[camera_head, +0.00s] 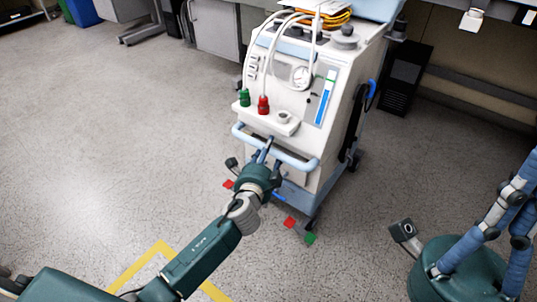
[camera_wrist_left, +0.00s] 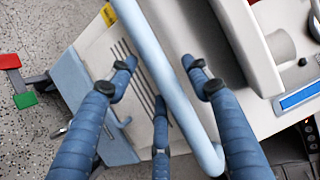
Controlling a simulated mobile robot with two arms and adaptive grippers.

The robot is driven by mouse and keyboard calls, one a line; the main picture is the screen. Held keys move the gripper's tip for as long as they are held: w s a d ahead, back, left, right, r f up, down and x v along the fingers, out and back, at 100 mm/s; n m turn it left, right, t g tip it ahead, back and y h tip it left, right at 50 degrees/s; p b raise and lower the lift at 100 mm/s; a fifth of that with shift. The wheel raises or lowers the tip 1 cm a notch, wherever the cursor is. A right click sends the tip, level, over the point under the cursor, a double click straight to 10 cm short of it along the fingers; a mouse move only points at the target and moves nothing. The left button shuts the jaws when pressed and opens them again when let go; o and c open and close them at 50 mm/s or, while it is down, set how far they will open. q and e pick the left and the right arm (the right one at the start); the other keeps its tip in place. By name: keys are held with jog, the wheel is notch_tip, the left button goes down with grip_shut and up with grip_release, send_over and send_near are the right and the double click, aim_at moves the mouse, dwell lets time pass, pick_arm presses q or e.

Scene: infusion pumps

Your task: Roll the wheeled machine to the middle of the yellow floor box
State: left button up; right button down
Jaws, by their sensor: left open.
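The wheeled machine (camera_head: 287,85) is a white cabinet with a gauge, hoses, red and green knobs and a pale blue front push bar (camera_head: 305,164). My left gripper (camera_head: 265,147) is open at this bar. In the left wrist view the bar (camera_wrist_left: 165,75) crosses between the spread blue fingers (camera_wrist_left: 158,66); contact is unclear. The yellow floor box (camera_head: 152,254) shows only as a corner at the lower left, partly behind my left arm. The machine stands beyond that corner. My right gripper (camera_head: 485,232) is at the lower right, its fingertips cut off or unclear.
Red and green pieces (camera_head: 299,230) show low at the machine's front. A counter and a dark unit (camera_head: 405,78) stand close behind it on the right. Grey cabinets (camera_head: 217,27) stand at the back. The grey floor (camera_head: 90,130) to the left is clear.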

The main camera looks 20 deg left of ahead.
pick_arm(q)
jog(key=shift+w, duration=0.2)
grip_shut()
